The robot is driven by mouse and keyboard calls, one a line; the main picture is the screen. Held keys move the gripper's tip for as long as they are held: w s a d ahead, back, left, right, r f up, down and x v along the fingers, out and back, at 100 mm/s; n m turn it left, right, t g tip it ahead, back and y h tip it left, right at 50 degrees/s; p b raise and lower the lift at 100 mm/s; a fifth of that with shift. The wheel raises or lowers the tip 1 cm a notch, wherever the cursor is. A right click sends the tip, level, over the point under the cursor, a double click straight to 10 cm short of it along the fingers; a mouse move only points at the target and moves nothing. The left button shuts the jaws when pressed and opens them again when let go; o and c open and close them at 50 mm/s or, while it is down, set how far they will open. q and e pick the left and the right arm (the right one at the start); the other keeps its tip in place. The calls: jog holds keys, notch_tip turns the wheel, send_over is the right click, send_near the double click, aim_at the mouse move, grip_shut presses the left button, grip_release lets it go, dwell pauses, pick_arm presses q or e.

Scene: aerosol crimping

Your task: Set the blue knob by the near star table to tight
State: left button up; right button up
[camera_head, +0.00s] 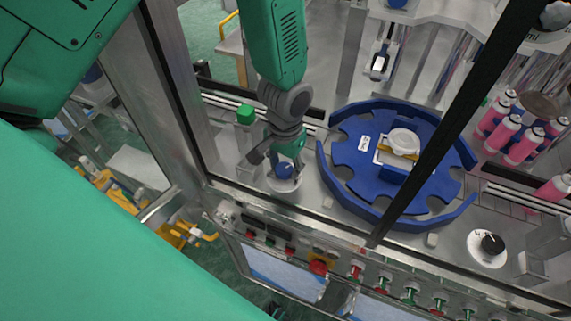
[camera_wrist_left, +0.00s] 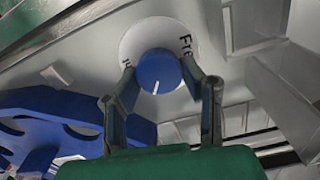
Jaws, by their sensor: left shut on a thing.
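The blue knob (camera_head: 284,171) sits on a round white dial plate left of the near blue star table (camera_head: 350,184). My left gripper (camera_head: 283,178) reaches down over the knob and is shut on it. In the left wrist view the knob (camera_wrist_left: 159,71) is between the two fingertips (camera_wrist_left: 160,75). A white pointer line on the knob points down in that view, towards my gripper's palm. The dial plate (camera_wrist_left: 128,50) shows "Fre" at its upper right; the lettering at its left is partly hidden by a finger. My right gripper is not in view.
A black knob (camera_head: 492,243) on a white dial stands at the right. Pink cans (camera_head: 524,146) stand at the far right. A dark frame post (camera_head: 455,110) crosses in front of the star table. A panel of buttons (camera_head: 317,267) runs along the front edge.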

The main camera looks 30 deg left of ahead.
aim_at(287, 166)
pick_arm(q)
jog(key=shift+w+r+m, duration=0.15)
jog(key=shift+w+m, duration=0.15)
jog(key=shift+m, duration=0.8)
jog(key=o, duration=1)
jog(key=shift+o, duration=0.7)
jog(key=shift+s, duration=0.1)
notch_tip(287, 166, up, 12)
